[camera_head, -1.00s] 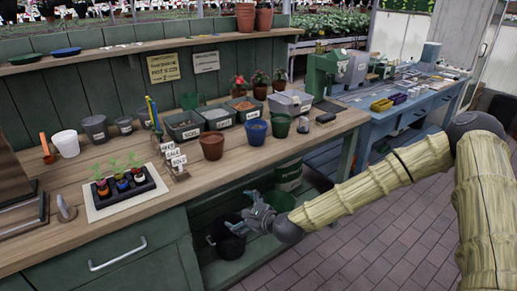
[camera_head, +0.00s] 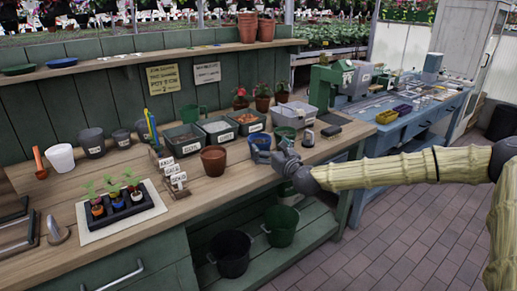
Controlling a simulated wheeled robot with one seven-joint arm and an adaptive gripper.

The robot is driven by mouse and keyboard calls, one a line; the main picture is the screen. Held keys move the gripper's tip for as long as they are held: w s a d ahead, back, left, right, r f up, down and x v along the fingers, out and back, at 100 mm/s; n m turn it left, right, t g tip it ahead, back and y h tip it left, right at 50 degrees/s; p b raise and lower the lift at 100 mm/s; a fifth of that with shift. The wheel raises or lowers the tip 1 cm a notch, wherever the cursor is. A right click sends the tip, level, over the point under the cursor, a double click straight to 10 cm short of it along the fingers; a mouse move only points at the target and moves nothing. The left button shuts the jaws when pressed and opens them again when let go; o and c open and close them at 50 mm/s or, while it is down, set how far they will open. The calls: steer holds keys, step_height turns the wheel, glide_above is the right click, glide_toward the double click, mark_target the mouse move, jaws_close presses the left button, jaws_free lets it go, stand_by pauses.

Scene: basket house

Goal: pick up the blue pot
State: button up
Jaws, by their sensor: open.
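The blue pot (camera_head: 259,144) stands upright on the wooden workbench, right of a terracotta pot (camera_head: 213,160). My gripper (camera_head: 277,153) is open, just right of the blue pot and in front of its lower right side. Its fingers point left toward the pot and partly overlap it in the picture. I cannot tell whether they touch it.
A green pot (camera_head: 286,135) stands close behind my gripper. Labelled trays (camera_head: 217,130) line the back, and small sign stakes (camera_head: 172,176) stand to the left. A seedling tray (camera_head: 122,204) is at front left. Buckets (camera_head: 281,226) sit on the shelf below.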

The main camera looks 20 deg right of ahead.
mark_target(255, 137)
steer(key=shift+w+f, duration=0.1)
steer(key=shift+w, duration=0.35)
steer(key=shift+w+a, duration=0.25)
steer(key=shift+w, duration=0.35)
steer(key=w, duration=0.2)
steer(key=w+p, duration=0.1)
steer(key=shift+w+a+f, duration=0.1)
steer(key=shift+a+f, duration=0.2)
steer(key=shift+f, duration=0.1)
steer(key=shift+w+a, duration=0.1)
steer(key=shift+w, duration=0.45)
steer(key=c, duration=1.1)
